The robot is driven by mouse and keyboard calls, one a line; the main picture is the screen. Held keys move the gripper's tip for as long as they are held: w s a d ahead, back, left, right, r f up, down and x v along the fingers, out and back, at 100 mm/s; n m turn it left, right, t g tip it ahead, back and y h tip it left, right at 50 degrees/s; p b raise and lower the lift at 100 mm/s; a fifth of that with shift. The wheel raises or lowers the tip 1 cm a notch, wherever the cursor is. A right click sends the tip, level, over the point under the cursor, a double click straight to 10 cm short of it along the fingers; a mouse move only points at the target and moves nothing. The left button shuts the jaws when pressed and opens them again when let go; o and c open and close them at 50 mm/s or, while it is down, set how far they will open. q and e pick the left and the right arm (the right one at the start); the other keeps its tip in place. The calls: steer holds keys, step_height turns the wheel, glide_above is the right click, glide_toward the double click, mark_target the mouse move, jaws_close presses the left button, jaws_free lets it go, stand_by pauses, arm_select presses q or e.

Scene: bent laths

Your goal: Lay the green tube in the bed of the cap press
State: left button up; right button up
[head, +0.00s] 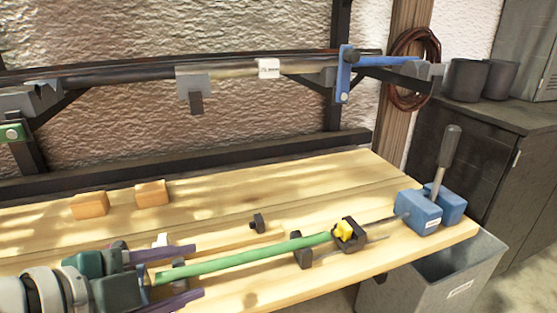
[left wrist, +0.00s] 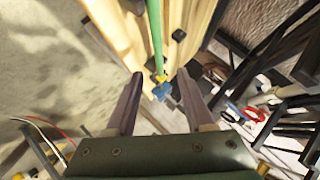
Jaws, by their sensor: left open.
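The green tube (head: 245,258) lies lengthwise over the bench, its right end at a yellow piece (head: 345,230) in a black block (head: 352,243). The blue cap press (head: 418,212) with its upright dark lever is at the bench's right end. A rod runs between it and the black blocks. My left gripper (head: 199,271) is open, its purple fingers on either side of the tube's left part in the head view. In the left wrist view the tube (left wrist: 156,30) runs down between the open fingers (left wrist: 160,73); whether they touch it I cannot tell. My right gripper is out of view.
Two wooden blocks (head: 90,205) (head: 152,193) stand at the back left of the bench. A small black piece (head: 257,222) stands behind the tube. A rack with bars (head: 235,71) hangs on the wall. A grey bin (head: 440,272) stands below the bench's right end.

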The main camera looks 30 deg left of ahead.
arm_select(q)
steer(key=s+d+n+g, duration=0.7)
steer(key=s+n+g, duration=0.1)
steer(key=s, duration=0.3)
steer(key=shift+r+n, duration=0.15)
steer(key=shift+n, duration=0.55)
step_height(320, 180, up, 41)
steer(key=p, duration=4.1)
